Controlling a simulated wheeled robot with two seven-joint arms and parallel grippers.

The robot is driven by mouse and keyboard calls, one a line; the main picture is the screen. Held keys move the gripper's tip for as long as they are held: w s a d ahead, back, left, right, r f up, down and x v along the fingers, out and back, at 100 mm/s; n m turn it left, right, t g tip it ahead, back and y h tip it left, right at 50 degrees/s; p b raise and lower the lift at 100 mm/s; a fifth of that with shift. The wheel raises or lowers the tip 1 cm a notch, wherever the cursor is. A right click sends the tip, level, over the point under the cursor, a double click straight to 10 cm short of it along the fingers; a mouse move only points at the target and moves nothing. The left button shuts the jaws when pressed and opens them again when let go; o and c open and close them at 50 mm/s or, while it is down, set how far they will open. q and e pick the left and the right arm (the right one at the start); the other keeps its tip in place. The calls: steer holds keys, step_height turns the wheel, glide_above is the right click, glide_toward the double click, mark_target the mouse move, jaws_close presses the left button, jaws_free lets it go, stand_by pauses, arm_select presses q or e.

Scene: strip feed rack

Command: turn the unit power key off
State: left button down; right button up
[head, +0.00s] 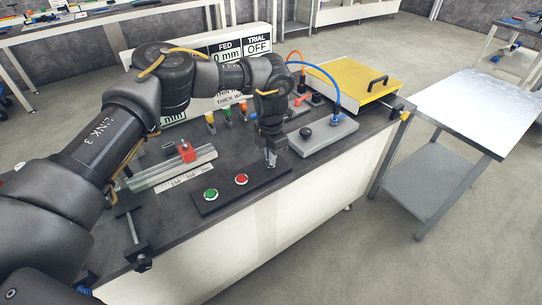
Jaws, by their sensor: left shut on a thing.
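My left gripper (271,158) points down over the right end of the dark button panel (223,198) in the head view. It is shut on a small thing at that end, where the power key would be. The key is largely hidden by the fingers, and I cannot tell which way it is turned. On the same panel, a green button (211,194) sits at the left and a red button (241,179) in the middle. My right gripper is not in view.
A grey plate with a black knob (306,132) lies right of the gripper. Blue and orange hoses arch behind it. A yellow-lidded box (353,80) stands farther back. A rail with a red block (186,151) and a ruler lies left. A metal side table (470,105) stands right.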

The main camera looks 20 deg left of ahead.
arm_select(q)
steer(key=c, duration=1.6)
jaws_free()
steer(key=shift+o, duration=0.2)
step_height(320, 180, up, 11)
steer(key=b, duration=0.1)
steer(key=shift+b, duration=0.3)
steer(key=shift+f, duration=0.1)
